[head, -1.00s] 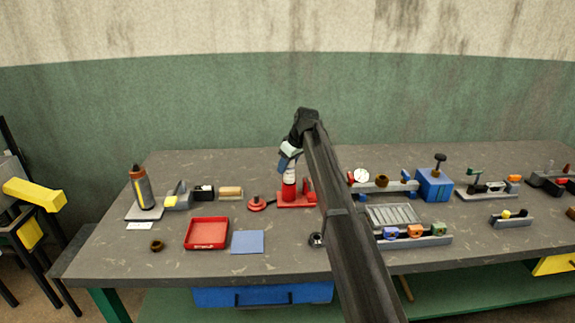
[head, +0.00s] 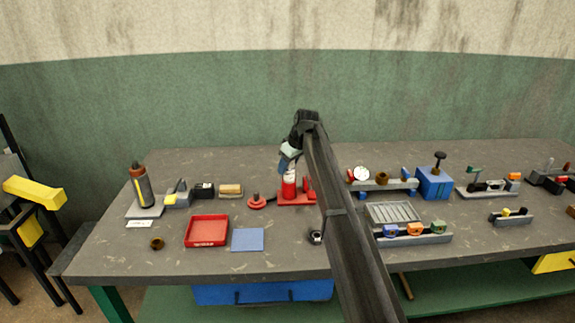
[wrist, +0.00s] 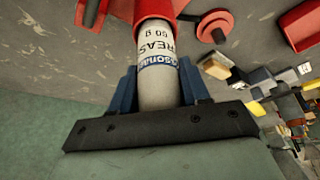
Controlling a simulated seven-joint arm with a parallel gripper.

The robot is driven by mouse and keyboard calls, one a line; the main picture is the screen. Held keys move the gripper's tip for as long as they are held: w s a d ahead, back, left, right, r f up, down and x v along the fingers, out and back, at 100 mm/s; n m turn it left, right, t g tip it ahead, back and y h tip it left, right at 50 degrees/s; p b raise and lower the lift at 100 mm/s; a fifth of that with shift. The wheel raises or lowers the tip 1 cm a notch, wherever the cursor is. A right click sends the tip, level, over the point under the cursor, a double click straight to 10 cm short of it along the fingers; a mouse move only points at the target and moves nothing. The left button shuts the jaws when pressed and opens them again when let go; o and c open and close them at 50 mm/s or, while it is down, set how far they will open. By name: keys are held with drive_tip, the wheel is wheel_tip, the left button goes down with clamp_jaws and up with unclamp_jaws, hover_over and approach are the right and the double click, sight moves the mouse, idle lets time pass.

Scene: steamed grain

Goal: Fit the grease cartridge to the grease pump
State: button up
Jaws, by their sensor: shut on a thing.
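The grease cartridge (wrist: 158,72) is a pale grey cylinder with a printed label and a blue band. In the head view its white body (head: 290,168) stands roughly upright above the red grease pump (head: 289,187). My gripper (wrist: 158,88), with blue fingers, is shut on the cartridge, one finger on each side. It also shows in the head view (head: 289,157). In the wrist view the far end of the cartridge sits within the red collar of the pump (wrist: 154,10). How deep it sits, and whether it is seated, is hidden.
A red round-based part (head: 258,202) lies left of the pump. A red tray (head: 207,231) and a blue mat (head: 247,240) lie in front. A gauge rig (head: 361,174) and blue box (head: 434,184) stand right, beyond my arm. A dark bottle (head: 141,184) stands far left.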

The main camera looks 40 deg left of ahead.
drive_tip(key=shift+f, duration=1.4)
idle(1.1)
drive_tip(key=shift+r, duration=0.3)
idle(2.0)
drive_tip(key=shift+f, duration=0.3)
idle(0.5)
drive_tip(key=shift+r, duration=0.3)
idle(0.4)
drive_tip(key=o, duration=1.2)
drive_tip(key=shift+r, duration=0.1)
drive_tip(key=v, duration=1.3)
drive_tip(key=shift+d+r, duration=0.2)
drive_tip(key=shift+r, duration=0.05)
